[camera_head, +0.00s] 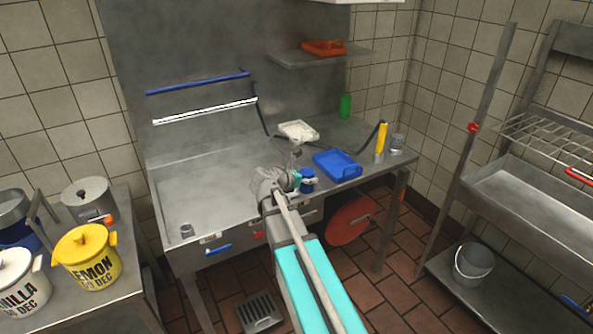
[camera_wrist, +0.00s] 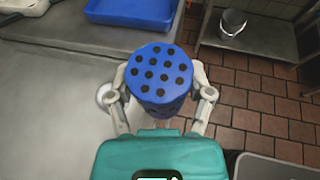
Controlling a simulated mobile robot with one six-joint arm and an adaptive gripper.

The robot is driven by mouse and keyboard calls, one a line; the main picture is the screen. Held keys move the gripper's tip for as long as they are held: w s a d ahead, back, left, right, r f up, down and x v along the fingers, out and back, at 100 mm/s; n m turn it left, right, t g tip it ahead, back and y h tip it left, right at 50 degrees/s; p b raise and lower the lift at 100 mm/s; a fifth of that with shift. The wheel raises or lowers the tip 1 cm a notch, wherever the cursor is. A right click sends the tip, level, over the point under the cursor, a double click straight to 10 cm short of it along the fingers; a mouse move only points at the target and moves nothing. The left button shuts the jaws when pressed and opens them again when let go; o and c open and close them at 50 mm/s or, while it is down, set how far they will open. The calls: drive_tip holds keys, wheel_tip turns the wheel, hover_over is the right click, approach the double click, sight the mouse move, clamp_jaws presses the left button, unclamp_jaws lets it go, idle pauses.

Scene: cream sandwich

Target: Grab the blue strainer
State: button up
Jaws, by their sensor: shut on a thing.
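The blue strainer (camera_wrist: 160,74) shows in the wrist view as a round blue cup with dark holes in its face. My gripper (camera_wrist: 160,97) has a finger on each side of it and is shut on it. In the head view the blue strainer (camera_head: 307,180) is small, at the end of my gripper (camera_head: 304,181), near the front edge of the steel counter. My arm partly hides the area around it. I cannot tell whether the strainer touches the counter.
A blue tray (camera_head: 337,165) lies on the counter just right of the strainer, with a white tray (camera_head: 298,132) behind. A yellow cylinder (camera_head: 381,140) and a clear cup (camera_head: 397,142) stand at the right. The wide sink (camera_head: 200,190) is left. A red disc (camera_head: 351,220) is below.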

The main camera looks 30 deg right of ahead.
drive_tip(key=shift+s+r+p, duration=0.25)
drive_tip(key=shift+s+r, duration=0.1)
drive_tip(key=shift+s, duration=0.45)
drive_tip(key=shift+s+r+p, duration=0.2)
drive_tip(key=shift+s+r, duration=0.15)
drive_tip(key=shift+s, duration=0.4)
